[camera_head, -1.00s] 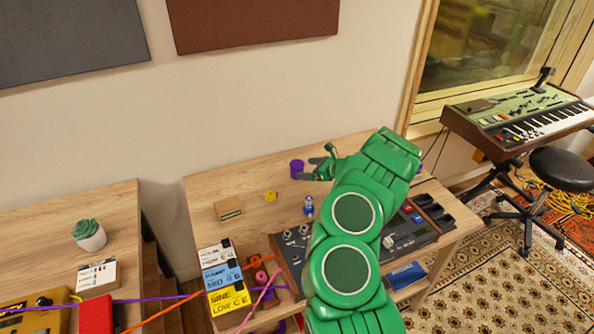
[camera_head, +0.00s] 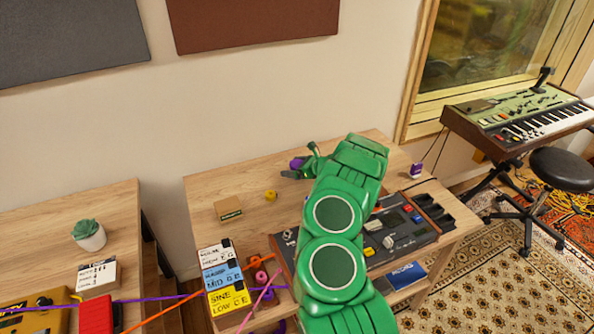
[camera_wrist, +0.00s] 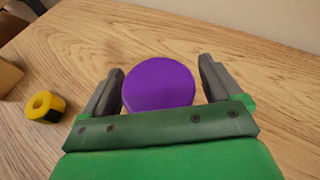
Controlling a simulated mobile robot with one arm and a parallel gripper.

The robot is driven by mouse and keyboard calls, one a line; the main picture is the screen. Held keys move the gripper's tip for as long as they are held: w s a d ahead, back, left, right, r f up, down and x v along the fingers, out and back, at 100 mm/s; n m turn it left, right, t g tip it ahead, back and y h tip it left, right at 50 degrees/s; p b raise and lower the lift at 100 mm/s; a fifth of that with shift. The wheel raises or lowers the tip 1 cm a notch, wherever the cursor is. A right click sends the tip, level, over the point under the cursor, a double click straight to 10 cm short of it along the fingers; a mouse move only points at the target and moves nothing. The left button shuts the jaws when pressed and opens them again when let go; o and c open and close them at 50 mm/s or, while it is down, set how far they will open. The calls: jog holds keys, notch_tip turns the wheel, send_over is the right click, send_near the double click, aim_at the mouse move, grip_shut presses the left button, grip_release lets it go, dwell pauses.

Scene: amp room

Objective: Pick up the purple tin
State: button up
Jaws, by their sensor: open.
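The purple tin (camera_wrist: 158,84) stands on the wooden table, its round purple top facing the wrist camera. In the wrist view it sits between the two dark fingers of my gripper (camera_wrist: 160,92), with a gap to the right finger and very little to the left one. My gripper is open. In the head view the tin (camera_head: 297,163) shows only in part behind my gripper (camera_head: 303,164), near the back of the table. The tin's lower side is hidden in the wrist view by my gripper's body.
A yellow and black roll (camera_wrist: 45,107) lies left of the tin, and a cardboard box (camera_head: 228,208) stands further left. A mixer-like device (camera_head: 400,231) is at the right under my arm. A purple-and-white item (camera_head: 416,171) stands at the right back. The wall is behind the table.

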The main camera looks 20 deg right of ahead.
jog(key=shift+c, duration=0.3)
jog(key=c, duration=1)
jog(key=shift+r, duration=0.15)
jog(key=shift+c, duration=0.2)
jog(key=shift+r, duration=0.6)
jog(key=s+a+r, duration=0.3)
jog(key=s+r, duration=0.8)
jog(key=s, duration=0.2)
jog(key=shift+s+a+r, duration=0.25)
jog(key=shift+s+a, duration=0.05)
